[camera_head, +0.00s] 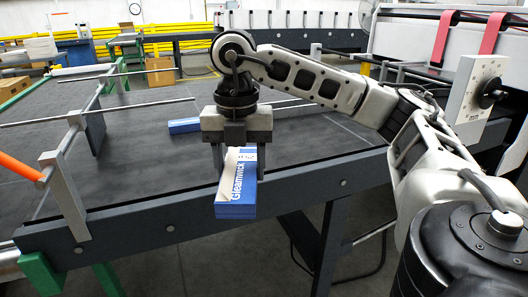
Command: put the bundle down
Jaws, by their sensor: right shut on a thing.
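The bundle (238,184) is a blue and white flat carton stack lettered "Gleamwick". My right gripper (235,172) comes down from above and is shut on it, one finger on each side. The bundle's near end reaches over the front rail of the dark table (130,150). I cannot tell whether its underside touches the table. My left gripper is not in view.
Another blue carton (184,126) lies on the table behind the gripper. Metal guide rods and a post (67,195) stand at the table's left. The middle left of the table is clear. A machine with red belts (455,38) stands at the back right.

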